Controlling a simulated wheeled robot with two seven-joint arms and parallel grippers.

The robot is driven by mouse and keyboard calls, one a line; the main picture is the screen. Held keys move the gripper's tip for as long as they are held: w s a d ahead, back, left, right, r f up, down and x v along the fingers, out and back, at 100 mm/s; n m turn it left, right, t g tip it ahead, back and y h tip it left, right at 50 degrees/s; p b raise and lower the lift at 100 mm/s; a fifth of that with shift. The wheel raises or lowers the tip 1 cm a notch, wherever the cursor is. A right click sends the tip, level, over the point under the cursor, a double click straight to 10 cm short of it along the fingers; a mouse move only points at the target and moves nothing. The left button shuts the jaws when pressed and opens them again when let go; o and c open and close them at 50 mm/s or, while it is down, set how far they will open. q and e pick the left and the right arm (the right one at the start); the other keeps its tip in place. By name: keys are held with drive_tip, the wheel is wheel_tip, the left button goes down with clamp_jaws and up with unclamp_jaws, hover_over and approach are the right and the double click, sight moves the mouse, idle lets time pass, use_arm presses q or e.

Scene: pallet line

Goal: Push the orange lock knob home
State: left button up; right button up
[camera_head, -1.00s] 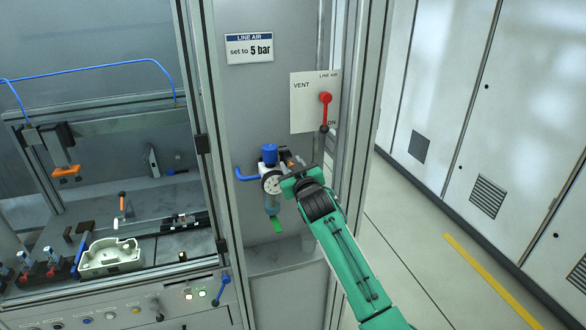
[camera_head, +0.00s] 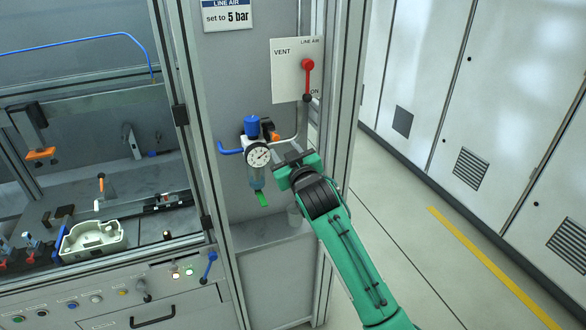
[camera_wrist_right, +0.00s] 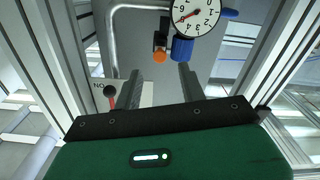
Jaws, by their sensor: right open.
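The orange lock knob (camera_head: 275,137) sits beside the blue regulator knob (camera_head: 252,126), on the right of the air unit with its round gauge (camera_head: 258,156). In the right wrist view the orange knob (camera_wrist_right: 159,57) shows beyond the gap between my fingers, below a dark fitting and beside the blue knob (camera_wrist_right: 182,48). My right gripper (camera_head: 291,158) is open and empty, just right of and below the orange knob in the head view; a gap appears between them. Its fingers also show in the wrist view (camera_wrist_right: 158,82). How far the knob is pushed in cannot be told. My left gripper is not in view.
A red vent lever (camera_head: 308,66) on a white plate (camera_head: 285,82) is above the gripper. A metal pipe runs beside the knob. A frame post (camera_head: 344,100) stands close on the right. A green-tipped bowl (camera_head: 261,198) hangs below the gauge.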

drive_tip(key=shift+b+v, duration=0.7)
drive_tip(key=shift+v, duration=1.95)
